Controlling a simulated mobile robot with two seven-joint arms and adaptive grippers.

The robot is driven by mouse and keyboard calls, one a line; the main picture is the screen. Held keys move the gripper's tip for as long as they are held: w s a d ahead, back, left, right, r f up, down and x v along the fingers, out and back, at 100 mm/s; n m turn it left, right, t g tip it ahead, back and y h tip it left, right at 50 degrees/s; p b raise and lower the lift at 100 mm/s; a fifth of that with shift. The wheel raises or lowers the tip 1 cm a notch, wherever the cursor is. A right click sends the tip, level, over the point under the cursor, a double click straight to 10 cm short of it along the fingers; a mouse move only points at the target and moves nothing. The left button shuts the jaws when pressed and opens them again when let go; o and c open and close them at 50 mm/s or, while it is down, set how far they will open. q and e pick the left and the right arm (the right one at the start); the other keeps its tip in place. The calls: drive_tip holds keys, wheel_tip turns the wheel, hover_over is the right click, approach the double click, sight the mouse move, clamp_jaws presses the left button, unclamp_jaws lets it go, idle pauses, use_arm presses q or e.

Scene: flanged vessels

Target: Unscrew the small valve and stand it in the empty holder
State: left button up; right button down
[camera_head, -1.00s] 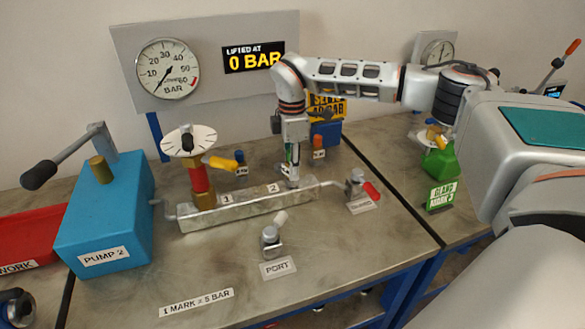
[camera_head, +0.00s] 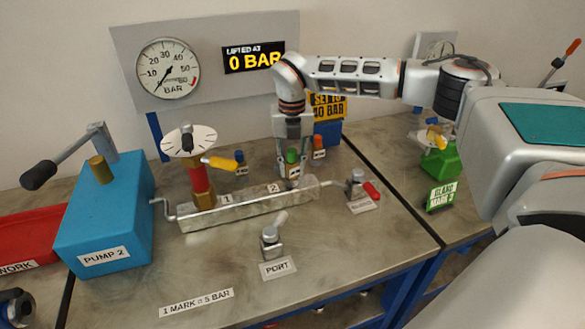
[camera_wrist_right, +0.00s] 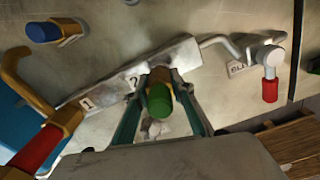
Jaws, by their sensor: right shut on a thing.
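The small valve with a green cap (camera_head: 292,157) stands upright at the spot marked 2 on the metal manifold bar (camera_head: 240,203). My right gripper (camera_head: 291,170) points down at it and is shut on its body. In the right wrist view the green cap (camera_wrist_right: 159,100) and its brass-coloured body show between my two fingers (camera_wrist_right: 160,115). Whether its thread is still engaged in the bar is hidden. I cannot make out the empty holder; my gripper hides part of the table behind the bar. My left gripper is not in view.
Blue-capped (camera_head: 240,156) and orange-capped (camera_head: 318,142) pieces stand behind the bar. A red-handled tap (camera_head: 370,190) is right; the table front is mostly clear.

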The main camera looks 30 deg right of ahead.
sight(292, 150)
drive_tip(key=shift+r, duration=0.2)
drive_tip(key=shift+r+p, duration=1.05)
drive_tip(key=shift+p, duration=0.1)
wheel_tip(292, 150, up, 2)
drive_tip(key=shift+r+p, duration=0.1)
drive_tip(key=shift+p, duration=0.4)
drive_tip(key=shift+r, duration=0.9)
drive_tip(key=shift+w, duration=0.1)
